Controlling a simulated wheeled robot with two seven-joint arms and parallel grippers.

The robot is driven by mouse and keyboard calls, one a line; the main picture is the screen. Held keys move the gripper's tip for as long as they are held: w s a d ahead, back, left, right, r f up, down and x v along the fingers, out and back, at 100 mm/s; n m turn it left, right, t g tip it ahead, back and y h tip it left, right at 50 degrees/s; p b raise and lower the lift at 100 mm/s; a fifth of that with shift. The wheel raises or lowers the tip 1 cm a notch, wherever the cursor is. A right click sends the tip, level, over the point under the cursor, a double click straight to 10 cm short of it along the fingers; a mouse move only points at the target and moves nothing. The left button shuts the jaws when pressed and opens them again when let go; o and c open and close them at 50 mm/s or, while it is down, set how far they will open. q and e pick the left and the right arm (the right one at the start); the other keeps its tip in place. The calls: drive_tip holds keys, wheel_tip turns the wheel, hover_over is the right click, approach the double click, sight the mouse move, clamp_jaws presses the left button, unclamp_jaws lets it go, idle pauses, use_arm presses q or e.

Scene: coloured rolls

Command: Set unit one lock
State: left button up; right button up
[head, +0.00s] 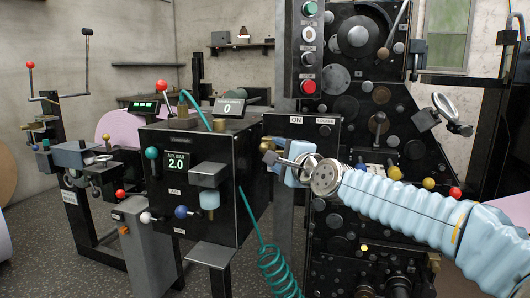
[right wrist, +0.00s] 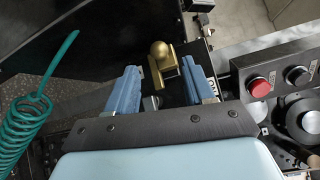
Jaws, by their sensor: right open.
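A brass ball-topped lever (right wrist: 160,52) on a brass base sits on a dark panel in the right wrist view. Its ball also shows in the head view (head: 266,145), beside a black plate (head: 310,133) with an "ON" label and a second label too small to read surely. My right gripper (right wrist: 161,68) has its two blue fingers apart, one on each side of the brass piece, with gaps showing. In the head view my right gripper (head: 283,167) is at that plate's lower left, partly hidden by its own wrist. My left gripper is not in view.
A black cabinet (head: 222,150) with a "2.0" display and coloured knobs stands left. A coiled teal hose (head: 278,270) hangs below the gripper. A post with a red button (head: 309,86) rises above the plate. The large dark machine (head: 372,130) stands behind my arm.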

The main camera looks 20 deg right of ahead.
sight(266, 149)
drive_tip(key=w, duration=0.2)
drive_tip(key=w+a, duration=0.1)
drive_tip(key=w, duration=0.5)
drive_tip(key=shift+a+f, duration=0.2)
drive_tip(key=shift+a, duration=0.05)
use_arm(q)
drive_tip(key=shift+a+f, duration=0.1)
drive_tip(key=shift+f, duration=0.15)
